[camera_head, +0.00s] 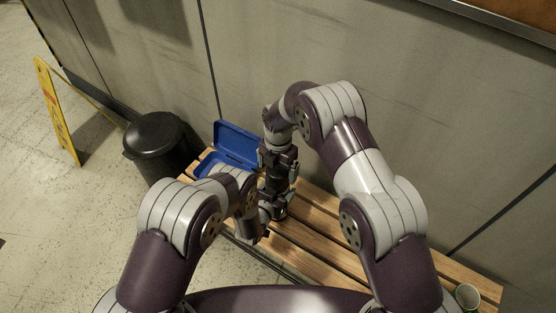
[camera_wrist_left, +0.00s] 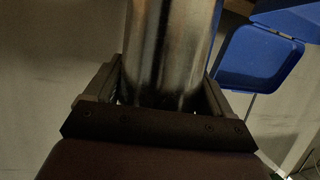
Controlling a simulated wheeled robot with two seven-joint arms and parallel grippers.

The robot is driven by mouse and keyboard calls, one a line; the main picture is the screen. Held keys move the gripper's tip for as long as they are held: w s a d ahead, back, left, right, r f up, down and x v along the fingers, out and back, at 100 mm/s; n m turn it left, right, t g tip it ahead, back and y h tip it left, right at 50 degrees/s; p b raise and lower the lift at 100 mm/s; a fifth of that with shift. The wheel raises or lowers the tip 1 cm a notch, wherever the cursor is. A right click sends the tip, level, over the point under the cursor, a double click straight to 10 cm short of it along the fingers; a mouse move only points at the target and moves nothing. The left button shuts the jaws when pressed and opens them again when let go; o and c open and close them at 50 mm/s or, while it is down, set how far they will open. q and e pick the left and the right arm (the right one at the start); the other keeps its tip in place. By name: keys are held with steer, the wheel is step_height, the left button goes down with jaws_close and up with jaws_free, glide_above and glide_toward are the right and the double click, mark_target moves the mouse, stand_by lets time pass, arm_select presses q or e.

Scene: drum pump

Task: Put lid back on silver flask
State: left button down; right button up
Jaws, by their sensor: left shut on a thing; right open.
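The silver flask (camera_wrist_left: 170,50) fills the middle of the left wrist view, a shiny metal cylinder between my left fingers. My left gripper (camera_wrist_left: 165,98) is shut on it. In the head view my left gripper (camera_head: 268,214) is low over the bench, and my own arm partly hides it. My right gripper (camera_head: 277,177) points down just above and behind the left one and is open. The dark shapes between the two grippers are too small and dim to tell apart. I cannot make out the lid or the flask's top.
A slatted wooden bench (camera_head: 318,232) runs along the grey wall. An open blue box (camera_head: 238,146) is at its far left end, close to my grippers; it also shows in the left wrist view (camera_wrist_left: 258,62). A cup (camera_head: 467,296) stands at the near right. A black bin (camera_head: 158,146) and yellow floor sign (camera_head: 58,112) are at left.

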steer(key=shift+f, duration=2.05)
steer(key=c, duration=1.1)
steer(key=shift+o, duration=0.2)
steer(key=m, duration=0.6)
steer(key=shift+m, duration=0.4)
steer(key=o, duration=1.1)
steer(key=shift+r, duration=2.25)
